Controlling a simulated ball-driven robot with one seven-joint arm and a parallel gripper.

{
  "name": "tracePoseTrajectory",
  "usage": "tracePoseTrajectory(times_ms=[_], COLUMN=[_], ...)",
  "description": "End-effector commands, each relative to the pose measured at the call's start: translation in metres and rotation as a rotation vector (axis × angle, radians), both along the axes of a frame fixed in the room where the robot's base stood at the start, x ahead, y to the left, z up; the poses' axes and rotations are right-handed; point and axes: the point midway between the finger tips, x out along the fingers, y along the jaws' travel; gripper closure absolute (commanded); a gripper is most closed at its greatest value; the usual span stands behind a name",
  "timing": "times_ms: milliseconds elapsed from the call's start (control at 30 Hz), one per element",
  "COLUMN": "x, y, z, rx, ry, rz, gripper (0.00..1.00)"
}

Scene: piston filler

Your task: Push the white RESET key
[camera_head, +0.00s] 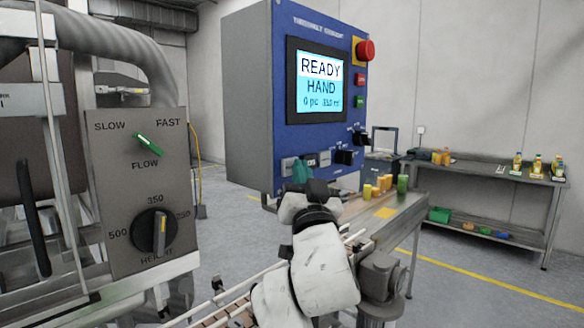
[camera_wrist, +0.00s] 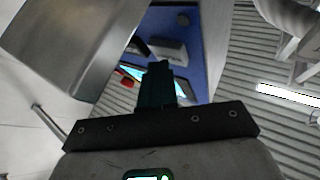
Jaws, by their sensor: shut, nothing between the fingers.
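The blue control panel (camera_head: 262,100) shows at the centre in the head view and beyond my fingers in the wrist view (camera_wrist: 211,50). A pale block (camera_head: 286,167) sits at the panel's lower left; its label is unreadable, so I cannot tell if it is the RESET key. My gripper (camera_head: 301,168) is in front of the panel's lower edge, its teal fingers overlapping that pale row. In the wrist view the dark fingers (camera_wrist: 158,68) are together and empty, close below a grey block (camera_wrist: 168,49) on the panel. Contact cannot be judged.
The panel's screen (camera_head: 319,80) reads READY HAND. A red mushroom button (camera_head: 366,50), a red key (camera_head: 361,79) and a green key (camera_head: 360,101) line its right side. Black knobs (camera_head: 345,157) are right of my fingers. A grey dial box (camera_head: 120,190) stands left.

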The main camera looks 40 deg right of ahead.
Motion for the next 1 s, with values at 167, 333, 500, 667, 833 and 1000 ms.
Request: tracePoseTrajectory(times_ms=[167,333,500,667,833,1000], x=[-0.009,-0.013,-0.013,-0.018,-0.033,-0.048], y=[0.0,0.0,0.0,-0.001,-0.001,-0.001], z=[0.0,0.0,0.0,0.001,0.001,0.001], rx=[0.001,0.0,-0.001,0.0,0.0,0.001], ry=[-0.001,0.001,0.001,0.0,0.0,-0.001], rz=[0.0,0.0,0.0,0.0,0.0,0.0], gripper=[1.0,1.0,1.0,1.0,1.0,1.0])
